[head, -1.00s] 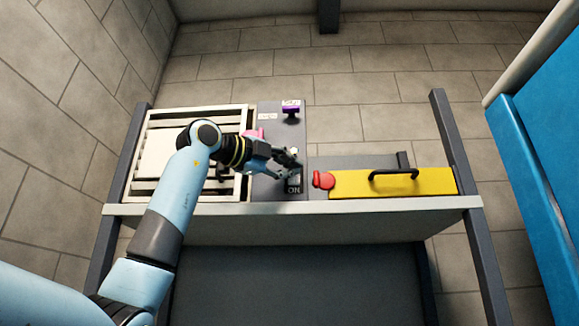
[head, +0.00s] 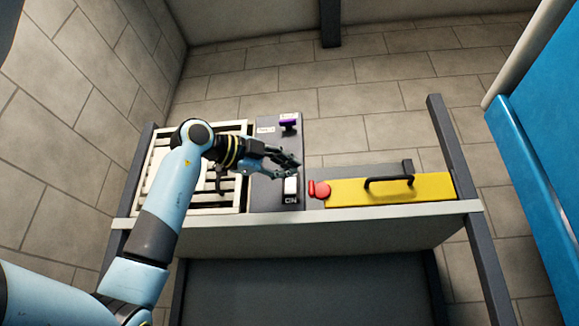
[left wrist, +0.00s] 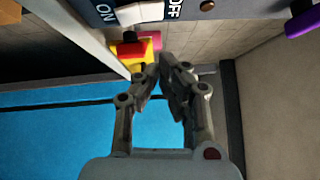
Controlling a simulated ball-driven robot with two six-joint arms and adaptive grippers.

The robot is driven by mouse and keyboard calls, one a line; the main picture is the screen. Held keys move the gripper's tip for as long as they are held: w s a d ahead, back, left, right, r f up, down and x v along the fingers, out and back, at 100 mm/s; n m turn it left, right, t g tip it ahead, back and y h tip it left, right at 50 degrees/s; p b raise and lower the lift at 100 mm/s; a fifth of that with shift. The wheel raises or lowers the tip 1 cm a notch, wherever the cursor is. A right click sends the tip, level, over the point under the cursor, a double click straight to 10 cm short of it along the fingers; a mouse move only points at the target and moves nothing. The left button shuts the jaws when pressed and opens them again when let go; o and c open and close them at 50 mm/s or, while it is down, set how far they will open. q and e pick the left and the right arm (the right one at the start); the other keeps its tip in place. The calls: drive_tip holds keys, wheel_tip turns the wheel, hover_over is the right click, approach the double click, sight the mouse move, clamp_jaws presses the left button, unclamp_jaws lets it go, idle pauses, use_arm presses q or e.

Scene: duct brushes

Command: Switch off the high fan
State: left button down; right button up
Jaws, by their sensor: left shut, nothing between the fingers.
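A white rocker switch (head: 290,185) sits on the grey panel (head: 263,196), at the panel's front end. In the left wrist view the white rocker (left wrist: 140,12) lies at the top edge, between an ON label (left wrist: 106,12) and an OFF label (left wrist: 173,8). I cannot tell which way it is tipped. My left gripper (head: 297,165) is just behind the switch in the head view, over the panel's right edge. Its fingertips (left wrist: 163,62) are close together in the left wrist view with nothing between them, apart from the rocker. My right gripper is out of view.
A purple knob (head: 289,122) is at the panel's far end. Right of the panel are a red knob (head: 320,190) and a yellow cover (head: 425,188) with a black handle (head: 388,180). A white slatted grille (head: 155,206) is on the left. A blue body (head: 545,170) stands at far right.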

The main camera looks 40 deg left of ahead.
use_arm(q)
drive_tip(key=b+v, duration=0.4)
drive_tip(key=v, duration=0.6)
drive_tip(key=shift+a+r, duration=0.25)
drive_tip(key=shift+r, duration=0.45)
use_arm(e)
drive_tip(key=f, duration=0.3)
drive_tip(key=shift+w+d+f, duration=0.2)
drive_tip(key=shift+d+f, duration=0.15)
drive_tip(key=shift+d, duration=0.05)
